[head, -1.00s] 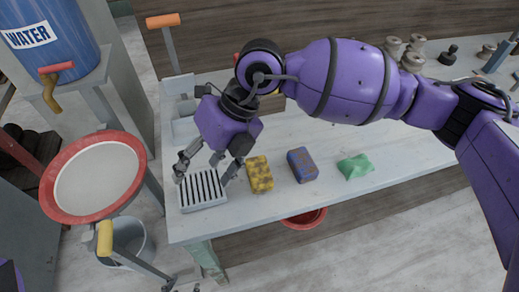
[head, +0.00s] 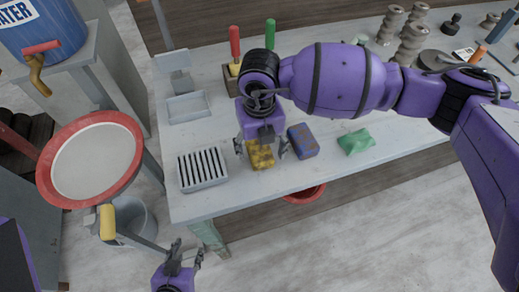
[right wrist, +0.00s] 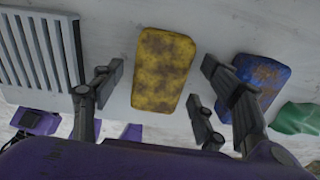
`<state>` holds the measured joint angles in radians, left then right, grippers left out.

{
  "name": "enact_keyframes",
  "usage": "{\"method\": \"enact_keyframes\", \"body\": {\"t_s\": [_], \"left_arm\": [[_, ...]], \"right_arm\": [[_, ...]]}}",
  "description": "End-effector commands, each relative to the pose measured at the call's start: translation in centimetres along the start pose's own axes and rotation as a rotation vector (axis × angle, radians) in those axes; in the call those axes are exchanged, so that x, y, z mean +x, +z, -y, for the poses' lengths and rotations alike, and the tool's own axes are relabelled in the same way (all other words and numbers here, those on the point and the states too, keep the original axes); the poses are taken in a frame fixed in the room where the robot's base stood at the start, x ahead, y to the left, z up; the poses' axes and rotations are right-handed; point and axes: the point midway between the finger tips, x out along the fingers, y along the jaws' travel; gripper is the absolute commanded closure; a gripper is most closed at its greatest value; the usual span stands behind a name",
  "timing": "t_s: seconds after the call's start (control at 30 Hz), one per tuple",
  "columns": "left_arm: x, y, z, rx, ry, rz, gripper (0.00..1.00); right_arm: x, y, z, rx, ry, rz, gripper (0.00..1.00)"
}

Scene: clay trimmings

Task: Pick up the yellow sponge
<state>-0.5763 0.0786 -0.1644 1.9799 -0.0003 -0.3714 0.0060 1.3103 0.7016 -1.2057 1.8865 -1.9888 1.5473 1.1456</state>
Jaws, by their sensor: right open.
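The yellow sponge (head: 261,157), with brown stains, lies on the pale table, partly hidden under my right gripper in the head view. My right gripper (head: 262,150) is open above it, with a finger to each side. In the right wrist view the whole sponge (right wrist: 163,70) shows beyond and between the spread fingers (right wrist: 165,90), with a gap on both sides. My left gripper (head: 187,248) is low in the head view, in front of the table, its fingers apart and empty.
A slatted grey dish (head: 203,184) sits left of the sponge. A stained blue sponge (head: 303,141) is close on the right, then a green cloth-like piece (head: 356,142). A red-rimmed round basin (head: 133,135) and a bucket (head: 133,220) stand left of the table.

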Motion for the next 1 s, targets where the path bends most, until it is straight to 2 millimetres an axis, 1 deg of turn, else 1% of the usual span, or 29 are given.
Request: {"method": "enact_keyframes", "body": {"t_s": [0.07, 0.23, 0.27, 0.5, 0.57, 0.87, 1.0], "left_arm": [[0.0, 0.1, 0.1, 0.001, -0.001, 0.002, 0.60], [-0.1, 0.4, 0.2, 0.003, -0.002, 0.006, 0.60], [-0.1, 0.4, 0.2, 0.003, -0.002, 0.007, 0.60], [-0.2, 0.6, 0.2, 0.003, -0.002, 0.010, 0.60], [-0.2, 0.6, 0.2, 0.003, -0.002, 0.011, 0.60], [-0.2, 0.6, 0.1, 0.003, 0.000, 0.011, 0.60], [-0.1, 0.8, 0.1, 0.003, 0.000, 0.014, 0.60]], "right_arm": [[0.5, 0.0, 0.0, 0.000, 0.001, -0.001, 0.33], [0.5, 0.0, 0.0, -0.001, 0.001, 0.001, 0.33], [0.5, 0.0, 0.0, -0.001, 0.001, 0.001, 0.35], [0.5, 0.0, 0.0, -0.001, 0.001, 0.001, 0.67], [0.5, 0.0, 0.0, -0.001, 0.001, 0.001, 0.73], [0.3, 0.0, 0.0, -0.001, 0.001, 0.001, 0.73], [-0.5, 0.1, 0.0, -0.001, 0.001, 0.003, 0.73]]}}
